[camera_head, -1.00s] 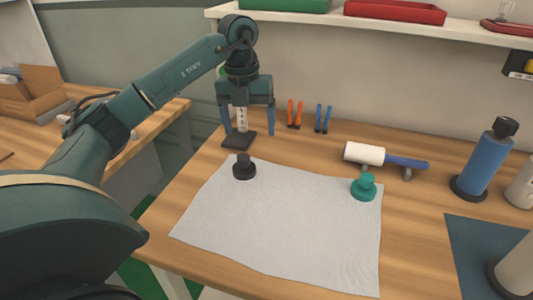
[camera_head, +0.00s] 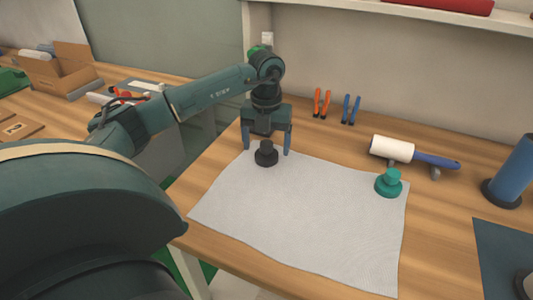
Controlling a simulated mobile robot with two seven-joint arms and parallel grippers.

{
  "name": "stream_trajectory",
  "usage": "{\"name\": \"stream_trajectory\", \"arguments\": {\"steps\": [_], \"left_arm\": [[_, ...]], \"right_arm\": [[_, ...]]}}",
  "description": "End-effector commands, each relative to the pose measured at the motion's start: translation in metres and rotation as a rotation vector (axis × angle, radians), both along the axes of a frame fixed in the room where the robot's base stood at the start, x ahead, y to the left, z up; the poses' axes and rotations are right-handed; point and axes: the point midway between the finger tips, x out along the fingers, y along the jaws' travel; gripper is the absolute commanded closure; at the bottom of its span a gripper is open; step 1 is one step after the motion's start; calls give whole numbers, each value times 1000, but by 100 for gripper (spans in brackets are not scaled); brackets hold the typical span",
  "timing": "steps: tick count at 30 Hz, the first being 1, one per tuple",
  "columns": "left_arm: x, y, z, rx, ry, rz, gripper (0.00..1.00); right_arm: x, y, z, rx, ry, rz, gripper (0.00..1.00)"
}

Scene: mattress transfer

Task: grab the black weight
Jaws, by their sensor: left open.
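The black weight (camera_head: 266,154) is a small dark knobbed cylinder. It stands upright near the far left corner of the light grey sheet (camera_head: 310,222). My left gripper (camera_head: 267,150) points down from above, with its two fingers spread to the left and right of the weight in the picture. The fingers look apart from the weight, and I cannot tell the exact depth between them. My right gripper is out of view.
A teal weight (camera_head: 389,182) stands on the sheet's right side. A lint roller (camera_head: 410,152) rests behind it. Orange pliers (camera_head: 321,103) and blue pliers (camera_head: 350,109) stand at the back. A blue bottle (camera_head: 512,172) is at right. The sheet's middle is clear.

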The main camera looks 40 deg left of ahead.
Motion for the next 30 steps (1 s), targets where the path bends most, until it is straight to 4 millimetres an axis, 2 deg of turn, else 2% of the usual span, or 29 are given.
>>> {"name": "stream_trajectory", "arguments": {"steps": [3, 11, 30], "left_arm": [[0, 0, -11, -1, 0, -1, 19], [0, 0, -12, 0, -1, -1, 21], [0, 0, -12, 0, -1, 0, 73]], "right_arm": [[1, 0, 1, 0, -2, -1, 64], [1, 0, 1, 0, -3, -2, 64], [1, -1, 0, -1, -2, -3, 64]]}}
